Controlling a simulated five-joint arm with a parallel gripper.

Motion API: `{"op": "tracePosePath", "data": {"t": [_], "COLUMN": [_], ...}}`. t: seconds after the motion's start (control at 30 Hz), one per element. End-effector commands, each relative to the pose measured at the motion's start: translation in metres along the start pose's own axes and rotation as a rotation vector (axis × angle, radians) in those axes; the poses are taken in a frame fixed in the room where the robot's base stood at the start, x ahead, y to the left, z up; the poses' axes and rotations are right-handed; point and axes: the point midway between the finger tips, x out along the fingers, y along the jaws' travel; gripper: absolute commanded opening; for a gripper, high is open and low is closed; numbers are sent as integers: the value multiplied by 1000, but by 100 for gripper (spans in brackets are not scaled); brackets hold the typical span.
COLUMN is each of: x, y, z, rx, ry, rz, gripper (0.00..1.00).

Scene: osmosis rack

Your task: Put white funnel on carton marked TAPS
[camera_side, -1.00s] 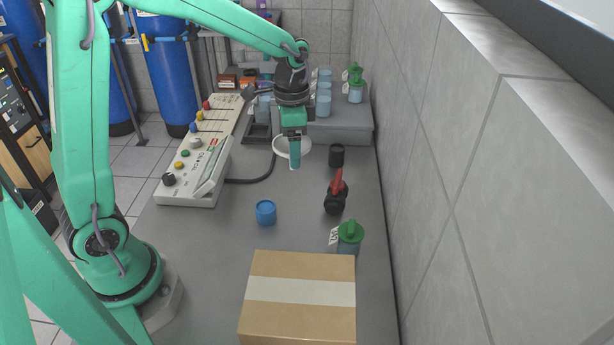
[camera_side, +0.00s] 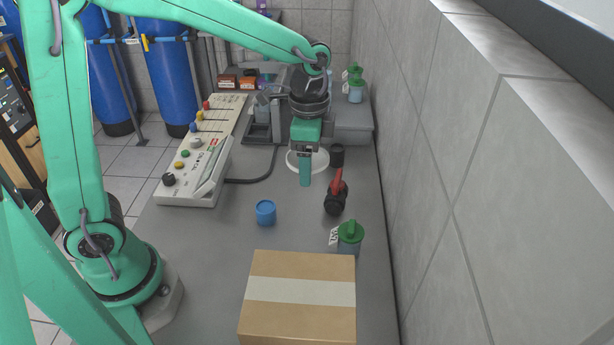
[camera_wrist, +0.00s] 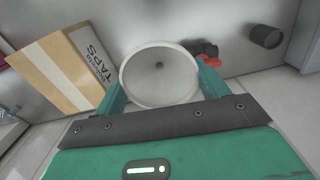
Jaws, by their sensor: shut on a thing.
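The white funnel (camera_wrist: 160,75) is between the two fingers of my gripper (camera_wrist: 163,92), its wide round mouth facing the wrist camera. In the side view my gripper (camera_side: 305,168) is shut on the funnel (camera_side: 291,159), whose pale rim shows behind the finger. It is over the far part of the bench, and its height above the surface is hard to tell. The brown carton (camera_side: 298,324) with a pale tape band lies at the near end of the bench, well apart from the gripper. In the wrist view the carton (camera_wrist: 48,72) shows the word TAPS on one side.
A red-handled black valve (camera_side: 336,196), a black cylinder (camera_side: 337,156), a blue cap (camera_side: 266,212) and a green-lidded jar (camera_side: 349,238) stand between gripper and carton or along the right. A control panel (camera_side: 196,172) is on the left. A tiled wall (camera_side: 450,190) borders the right.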

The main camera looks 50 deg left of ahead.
Motion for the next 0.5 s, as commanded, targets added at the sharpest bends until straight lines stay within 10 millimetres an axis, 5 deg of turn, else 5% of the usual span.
{"op": "tracePosePath", "data": {"t": [0.5], "x": [-31], "y": [127], "z": [-32], "rx": [459], "ry": [2], "rz": [-1], "gripper": [52]}}
